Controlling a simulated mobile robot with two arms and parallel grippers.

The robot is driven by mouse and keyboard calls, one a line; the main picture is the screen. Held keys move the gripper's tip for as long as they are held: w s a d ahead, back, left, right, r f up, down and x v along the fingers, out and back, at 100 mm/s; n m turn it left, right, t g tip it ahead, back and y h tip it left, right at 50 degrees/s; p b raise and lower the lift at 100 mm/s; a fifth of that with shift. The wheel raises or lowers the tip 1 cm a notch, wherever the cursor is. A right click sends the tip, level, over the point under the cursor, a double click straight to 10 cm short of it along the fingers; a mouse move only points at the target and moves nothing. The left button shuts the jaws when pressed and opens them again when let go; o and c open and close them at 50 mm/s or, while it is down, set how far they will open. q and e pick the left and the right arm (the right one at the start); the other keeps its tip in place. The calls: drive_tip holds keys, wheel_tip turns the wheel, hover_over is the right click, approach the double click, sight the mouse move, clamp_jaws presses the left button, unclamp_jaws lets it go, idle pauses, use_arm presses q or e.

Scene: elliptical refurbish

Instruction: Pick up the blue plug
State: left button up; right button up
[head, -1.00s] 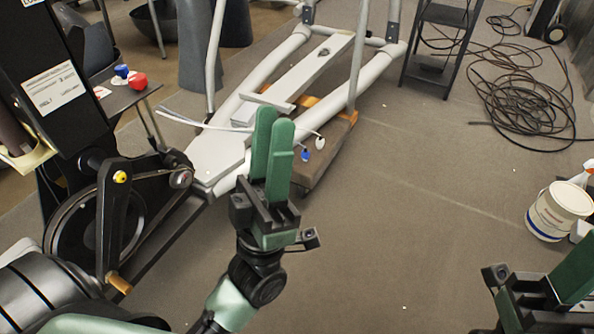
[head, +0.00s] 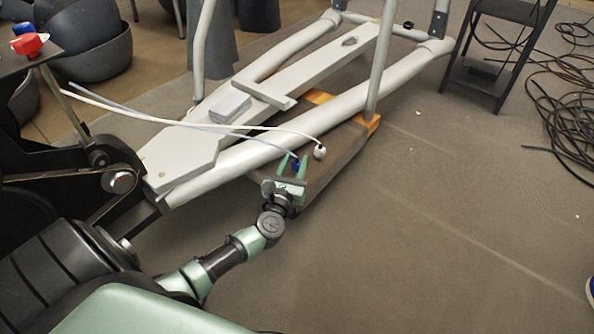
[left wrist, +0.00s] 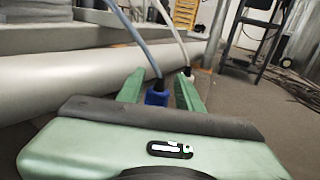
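The blue plug (head: 296,163) hangs at the end of a grey-blue cable beside the grey frame tube. In the left wrist view the blue plug (left wrist: 157,95) sits between the two green fingers. My left gripper (head: 292,163) is open around it, with a visible gap on the right side of the plug. The white plug (head: 319,152) on its white cable is just to the right, outside the fingers; it also shows in the left wrist view (left wrist: 187,72). My right gripper is not in view.
The grey elliptical frame (head: 270,145) lies behind my gripper, on a wooden dolly (head: 340,160). A black step stand (head: 495,50) and a coil of black cable (head: 570,100) are at the right.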

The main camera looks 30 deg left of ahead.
use_arm(q)
drive_tip(key=b+x, duration=0.1)
drive_tip(key=x, duration=0.3)
drive_tip(key=shift+w+a+b, duration=0.15)
drive_tip(key=shift+w+b, duration=0.15)
drive_tip(key=shift+w, duration=0.05)
clamp_jaws()
